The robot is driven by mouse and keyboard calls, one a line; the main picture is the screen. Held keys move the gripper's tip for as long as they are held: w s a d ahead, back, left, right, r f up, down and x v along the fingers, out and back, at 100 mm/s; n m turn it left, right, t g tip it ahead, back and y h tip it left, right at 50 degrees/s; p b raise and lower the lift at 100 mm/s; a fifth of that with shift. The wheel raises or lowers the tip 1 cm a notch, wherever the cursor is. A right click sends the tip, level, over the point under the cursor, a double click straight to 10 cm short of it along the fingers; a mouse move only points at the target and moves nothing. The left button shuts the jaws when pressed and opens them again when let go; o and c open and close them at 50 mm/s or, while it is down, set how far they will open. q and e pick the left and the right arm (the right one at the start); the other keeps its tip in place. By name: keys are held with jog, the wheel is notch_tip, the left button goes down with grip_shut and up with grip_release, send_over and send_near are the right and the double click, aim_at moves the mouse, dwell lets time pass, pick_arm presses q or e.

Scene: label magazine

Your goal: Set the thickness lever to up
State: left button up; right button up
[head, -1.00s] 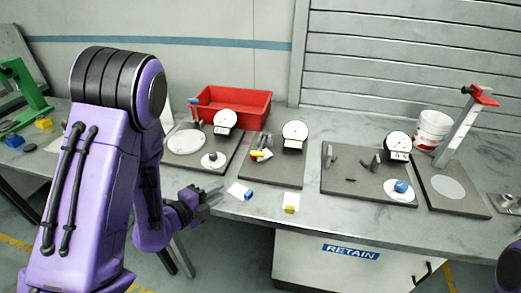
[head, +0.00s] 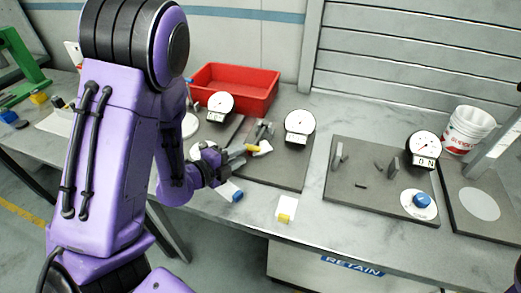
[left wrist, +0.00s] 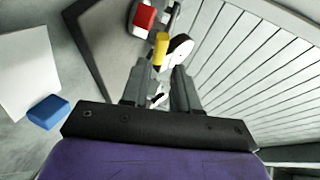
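A yellow lever handle (head: 249,148) shows on a dark board (head: 275,173) with a round dial gauge (head: 300,123) behind it. I cannot read its label or tell its setting. My left gripper (head: 257,140) is low over this board, with its fingers around or just beside the handle. In the left wrist view the left gripper (left wrist: 160,78) is open, and the yellow handle (left wrist: 161,49) lies between or just beyond the fingertips. Contact cannot be told. A white dial (left wrist: 180,50) is close to the right finger. My right gripper is not in view.
A red bin (head: 236,88) stands behind. A blue block (head: 237,196) and a yellow block (head: 285,217) lie on white cards at the front edge. Another board (head: 375,180) with a gauge (head: 423,148) and blue knob (head: 422,200) is to the right. A white bucket (head: 467,130) stands behind.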

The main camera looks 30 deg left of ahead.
aim_at(252, 149)
pick_arm(q)
jog(key=shift+w+f+b, duration=0.2)
jog(key=shift+f+b, duration=0.35)
jog(key=shift+b, duration=0.4)
jog(key=shift+w+d, duration=0.15)
jog(key=shift+w, duration=0.7)
jog(key=p+x, duration=0.1)
jog(key=x, duration=0.5)
jog(key=shift+r+p, duration=0.2)
jog(key=shift+p, duration=0.15)
jog(key=shift+w+f, duration=0.1)
jog(key=shift+w, duration=0.2)
jog(key=shift+s, duration=0.1)
jog(key=shift+c, duration=0.8)
grip_shut()
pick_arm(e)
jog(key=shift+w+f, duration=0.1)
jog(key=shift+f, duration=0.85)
